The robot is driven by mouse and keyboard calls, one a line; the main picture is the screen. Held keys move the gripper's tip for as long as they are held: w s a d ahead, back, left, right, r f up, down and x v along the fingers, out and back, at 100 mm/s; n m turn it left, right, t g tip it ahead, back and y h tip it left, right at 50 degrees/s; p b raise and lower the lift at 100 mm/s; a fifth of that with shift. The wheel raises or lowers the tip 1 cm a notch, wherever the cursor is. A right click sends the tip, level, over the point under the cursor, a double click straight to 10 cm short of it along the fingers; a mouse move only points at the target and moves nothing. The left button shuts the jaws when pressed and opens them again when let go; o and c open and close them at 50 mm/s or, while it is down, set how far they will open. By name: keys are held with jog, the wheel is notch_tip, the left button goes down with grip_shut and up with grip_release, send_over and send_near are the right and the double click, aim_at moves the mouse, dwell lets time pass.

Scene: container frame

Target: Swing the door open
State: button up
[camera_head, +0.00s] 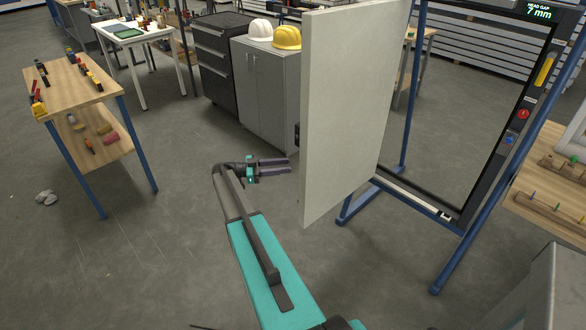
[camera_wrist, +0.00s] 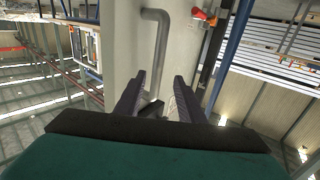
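The door (camera_head: 345,110) is a pale grey upright panel standing at an angle out of its blue and dark frame (camera_head: 495,150), with the frame's opening visible to its right. In the wrist view the door's pale face (camera_wrist: 122,50) fills the middle, with a grey bent bar handle (camera_wrist: 160,50) on it. My gripper (camera_head: 275,165) is left of the door's near edge. In the wrist view its two dark fingers (camera_wrist: 158,95) are apart, with the handle's lower part seen between or beyond them. I cannot tell whether they touch it. The far face is hidden in the head view.
A grey cabinet (camera_head: 268,95) with white and yellow helmets stands behind my gripper. A wooden workbench (camera_head: 75,80) with tools is at left, and another table (camera_head: 560,190) is at right. A display on the frame reads 7 mm. The floor between bench and door is mostly clear.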

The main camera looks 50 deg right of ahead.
jog(key=shift+b+v, duration=0.5)
jog(key=shift+v, duration=2.05)
jog(key=shift+w, duration=0.1)
